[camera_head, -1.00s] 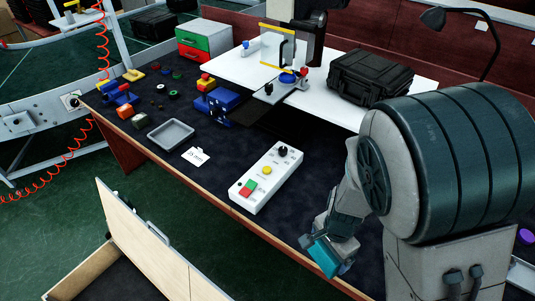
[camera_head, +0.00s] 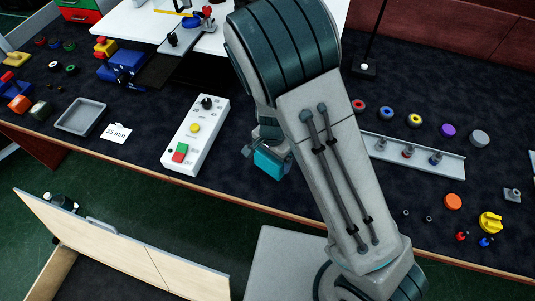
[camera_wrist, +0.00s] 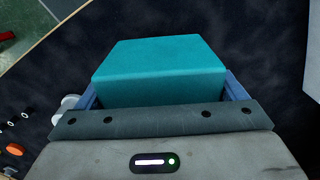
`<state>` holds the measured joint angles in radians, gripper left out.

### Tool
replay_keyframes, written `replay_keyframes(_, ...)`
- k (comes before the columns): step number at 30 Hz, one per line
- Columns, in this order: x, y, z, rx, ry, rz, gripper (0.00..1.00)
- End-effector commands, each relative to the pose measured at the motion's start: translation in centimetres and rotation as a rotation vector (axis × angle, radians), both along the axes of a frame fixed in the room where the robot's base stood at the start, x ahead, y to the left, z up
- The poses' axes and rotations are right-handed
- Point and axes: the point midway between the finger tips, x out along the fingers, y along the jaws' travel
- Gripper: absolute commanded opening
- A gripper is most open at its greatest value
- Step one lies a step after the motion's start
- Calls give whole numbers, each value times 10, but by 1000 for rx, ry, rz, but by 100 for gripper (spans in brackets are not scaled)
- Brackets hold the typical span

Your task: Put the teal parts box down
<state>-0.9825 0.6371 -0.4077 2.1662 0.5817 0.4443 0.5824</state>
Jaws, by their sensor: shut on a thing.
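The teal parts box (camera_head: 270,161) is held in my gripper (camera_head: 262,152), just right of the white control box in the head view. In the wrist view the teal box (camera_wrist: 160,70) fills the space between the two blue fingers of my gripper (camera_wrist: 160,90), which is shut on it. The dark worktop (camera_wrist: 255,40) lies beyond and below the box. I cannot tell how high the box is above the worktop. My arm hides the part of the worktop to the right of the box.
A white control box (camera_head: 196,137) with red, green and yellow buttons stands left of my gripper. A grey tray (camera_head: 80,117) and a "25 mm" card (camera_head: 116,133) lie farther left. A metal rail (camera_head: 413,156) and several coloured knobs lie right of my arm. Dark worktop between is clear.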

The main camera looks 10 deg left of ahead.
Motion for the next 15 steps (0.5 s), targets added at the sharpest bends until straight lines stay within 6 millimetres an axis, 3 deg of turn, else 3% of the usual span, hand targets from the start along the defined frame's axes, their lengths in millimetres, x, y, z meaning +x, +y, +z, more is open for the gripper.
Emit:
replay_keyframes(6,30,12,-18,-1,0,-2,59)
replay_keyframes(15,38,16,-37,-1,3,-1,59)
